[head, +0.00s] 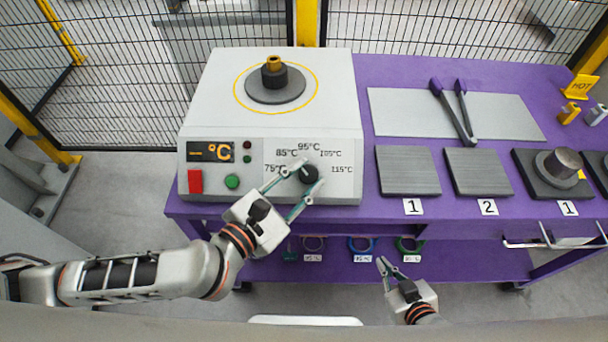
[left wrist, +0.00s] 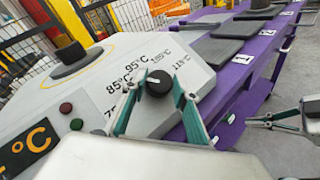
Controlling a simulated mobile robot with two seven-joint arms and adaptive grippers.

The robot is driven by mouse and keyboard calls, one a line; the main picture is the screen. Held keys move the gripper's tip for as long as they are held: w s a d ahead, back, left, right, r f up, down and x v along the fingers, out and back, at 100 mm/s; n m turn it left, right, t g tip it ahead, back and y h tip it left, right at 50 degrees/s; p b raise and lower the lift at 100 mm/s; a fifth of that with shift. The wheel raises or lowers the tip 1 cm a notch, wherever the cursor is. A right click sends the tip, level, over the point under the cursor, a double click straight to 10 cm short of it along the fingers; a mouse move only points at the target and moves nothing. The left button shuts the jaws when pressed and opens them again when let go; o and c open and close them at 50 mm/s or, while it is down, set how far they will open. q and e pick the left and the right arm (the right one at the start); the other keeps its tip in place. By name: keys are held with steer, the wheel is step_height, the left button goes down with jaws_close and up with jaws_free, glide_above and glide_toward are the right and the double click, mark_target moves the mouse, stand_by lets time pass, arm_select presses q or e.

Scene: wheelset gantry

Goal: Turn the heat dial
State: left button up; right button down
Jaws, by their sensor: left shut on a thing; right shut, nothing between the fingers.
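The black heat dial (head: 308,175) is on the sloped front panel of the grey heater (head: 235,95). Printed marks from 75°C to 115°C run around it, and it also shows in the left wrist view (left wrist: 158,83). My left gripper (head: 311,173) is shut on the dial, one finger on each side; its fingers also show in the left wrist view (left wrist: 157,92). The dial's pointer cannot be made out. The display (head: 210,152) shows dashes and °C. My right gripper (head: 385,263) is shut and empty, low in front of the purple bench.
A red switch (head: 195,181) and a green button (head: 232,181) sit left of the dial. A hub with a brass piece (head: 273,65) stands on the heater. The purple bench (head: 400,75) holds tongs (head: 455,110), grey plates (head: 408,170) and a metal cylinder (head: 562,163).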

stand_by(0.3)
arm_select(q)
steer(key=o, duration=1.1)
steer(key=shift+w, duration=0.1)
steer(key=v, duration=1.2)
